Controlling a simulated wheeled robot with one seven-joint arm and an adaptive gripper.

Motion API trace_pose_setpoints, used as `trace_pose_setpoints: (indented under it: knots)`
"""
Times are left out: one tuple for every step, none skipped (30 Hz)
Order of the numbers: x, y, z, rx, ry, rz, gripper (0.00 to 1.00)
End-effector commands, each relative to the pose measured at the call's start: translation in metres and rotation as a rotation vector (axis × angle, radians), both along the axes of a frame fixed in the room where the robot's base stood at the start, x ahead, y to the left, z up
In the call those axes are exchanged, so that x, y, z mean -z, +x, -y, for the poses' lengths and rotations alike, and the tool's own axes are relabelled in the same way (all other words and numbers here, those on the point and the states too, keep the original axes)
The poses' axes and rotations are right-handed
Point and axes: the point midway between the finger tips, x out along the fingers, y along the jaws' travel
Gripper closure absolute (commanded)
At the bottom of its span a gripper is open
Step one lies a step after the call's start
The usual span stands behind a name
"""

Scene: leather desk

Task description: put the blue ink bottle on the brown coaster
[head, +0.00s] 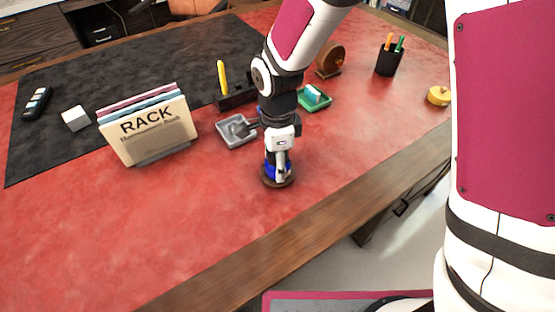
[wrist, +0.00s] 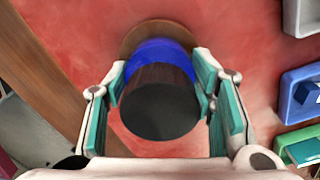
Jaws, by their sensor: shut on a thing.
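The blue ink bottle (wrist: 161,56) has a dark round cap and is between the two fingers of my gripper (wrist: 160,95) in the wrist view. My gripper is shut on it. In the head view the blue bottle (head: 270,170) shows low under my gripper (head: 279,165), partly hidden by the fingers. The brown coaster (head: 278,184) lies on the red desk directly under the bottle. Its rim also shows beyond the bottle in the wrist view (wrist: 140,32). The bottle looks upright and over the coaster; I cannot tell whether its base touches it.
A grey tray (head: 236,131) and a green tray (head: 316,99) stand close behind my gripper. A book rack (head: 150,135) is to the left, a pen cup (head: 389,60) at the back right.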

Motion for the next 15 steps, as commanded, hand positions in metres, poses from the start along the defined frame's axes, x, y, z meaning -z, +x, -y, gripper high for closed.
trace_pose_setpoints:
  knots:
    - [0.0023, 0.0002, 0.0000, 0.000, 0.000, 0.000, 0.87]
    - [0.0018, -0.0001, 0.0000, 0.000, 0.000, -0.001, 0.43]
    - [0.0015, -0.0001, 0.0000, 0.000, 0.000, -0.001, 0.34]
    - [0.0015, -0.0001, 0.0000, 0.000, 0.000, -0.001, 0.30]
    - [0.0014, -0.0001, 0.0000, 0.000, 0.000, -0.001, 0.30]
    - [0.0014, -0.0002, 0.0000, 0.000, 0.000, -0.001, 0.30]
    - [0.0014, -0.0002, 0.0000, 0.000, 0.000, -0.001, 0.30]
    - [0.0014, -0.0002, 0.0000, 0.000, 0.000, -0.001, 0.30]
    - [0.0013, -0.0001, 0.0000, 0.000, 0.000, -0.001, 0.30]
    - [0.0013, -0.0001, 0.0000, 0.000, 0.000, -0.001, 0.30]
    - [0.0013, -0.0002, 0.0000, 0.000, 0.000, -0.001, 0.30]
    - [0.0012, -0.0002, 0.0000, 0.000, 0.000, 0.000, 0.30]
    - [0.0008, -0.0002, 0.0000, 0.000, 0.000, 0.000, 0.30]
    - [-0.0001, -0.0002, 0.0000, 0.000, 0.000, 0.000, 0.30]
    - [-0.0023, -0.0002, 0.0000, 0.000, 0.000, 0.000, 0.30]
